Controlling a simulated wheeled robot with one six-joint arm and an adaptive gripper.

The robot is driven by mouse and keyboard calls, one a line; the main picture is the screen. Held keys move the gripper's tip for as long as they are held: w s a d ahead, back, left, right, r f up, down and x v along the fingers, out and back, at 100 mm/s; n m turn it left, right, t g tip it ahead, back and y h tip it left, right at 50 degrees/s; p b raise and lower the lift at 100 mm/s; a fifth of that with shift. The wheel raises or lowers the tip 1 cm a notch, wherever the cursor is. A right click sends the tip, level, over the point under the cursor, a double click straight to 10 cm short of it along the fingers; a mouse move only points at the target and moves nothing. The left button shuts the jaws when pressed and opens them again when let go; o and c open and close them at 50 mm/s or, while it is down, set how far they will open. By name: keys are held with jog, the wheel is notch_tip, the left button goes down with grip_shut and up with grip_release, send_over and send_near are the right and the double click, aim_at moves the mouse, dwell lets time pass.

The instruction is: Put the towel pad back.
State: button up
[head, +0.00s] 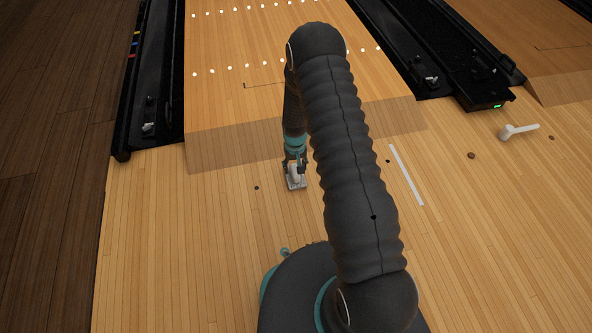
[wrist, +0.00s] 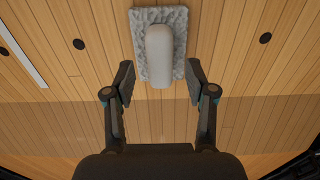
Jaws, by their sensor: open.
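The towel pad (wrist: 141,69) is a grey, rough rectangular pad with a smooth pale rounded handle (wrist: 160,56) on top. It lies on the wooden floor in the wrist view. In the head view the towel pad (head: 297,184) shows small, partly hidden below the end of my arm. My gripper (wrist: 158,77) is open, its two fingers apart on either side of the near part of the pad in the wrist picture. My gripper also shows in the head view (head: 295,168), above the pad. I cannot tell the exact height between them.
A white strip (head: 406,175) lies on the floor to the right of my arm. A white long-handled object (head: 517,131) lies farther right, near a black unit with a green light (head: 484,99). Dark gutters flank the lane.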

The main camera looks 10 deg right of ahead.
notch_tip(320, 180, up, 9)
jog(key=p, duration=0.1)
notch_tip(320, 180, up, 15)
jog(key=t, duration=0.1)
send_over(295, 171)
jog(key=s, duration=0.1)
jog(key=s+r+t, duration=0.1)
jog(key=s+r, duration=0.3)
jog(key=r, duration=0.4)
jog(key=s+r+t, duration=0.1)
jog(key=s+r, duration=0.2)
jog(key=r, duration=0.5)
jog(key=s+r+t, duration=0.1)
jog(key=s+r, duration=0.5)
jog(key=s, duration=0.5)
jog(key=s+r+t, duration=0.1)
jog(key=s+r, duration=0.5)
jog(key=s, duration=0.5)
jog(key=shift+s+d+t, duration=0.15)
jog(key=shift+d+t, duration=0.05)
jog(key=shift+t, duration=0.1)
jog(key=shift+c, duration=0.3)
